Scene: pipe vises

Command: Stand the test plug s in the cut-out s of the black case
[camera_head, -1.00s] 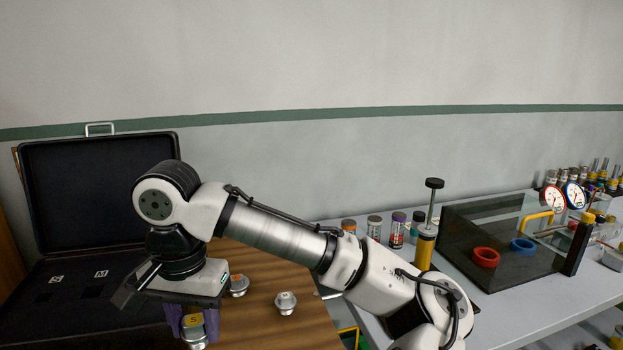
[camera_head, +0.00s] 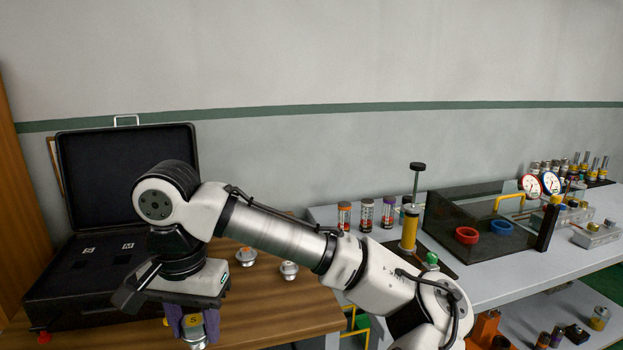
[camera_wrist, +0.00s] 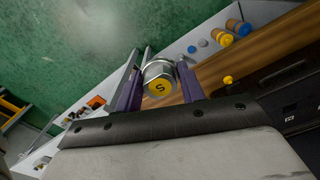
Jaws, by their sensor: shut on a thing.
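My gripper (camera_head: 197,325) is shut on the test plug s (camera_head: 196,338), a metal plug with a yellow top marked S. The purple fingers stand on either side of it, and it also shows in the wrist view (camera_wrist: 159,72). The black case (camera_head: 60,305) lies open at the left with its lid up. Its cut-out labelled S (camera_head: 88,250) lies left of the one labelled M (camera_head: 127,245); the dark holes are hard to make out. My gripper is right of and in front of the cut-outs. My arm hides the case's right part.
Two other metal plugs, one with an orange mark (camera_head: 246,257) and one with a pale top (camera_head: 289,268), stand on the wooden table (camera_head: 270,310). A grey bench (camera_head: 490,280) with canisters, a pump and gauges is at the right.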

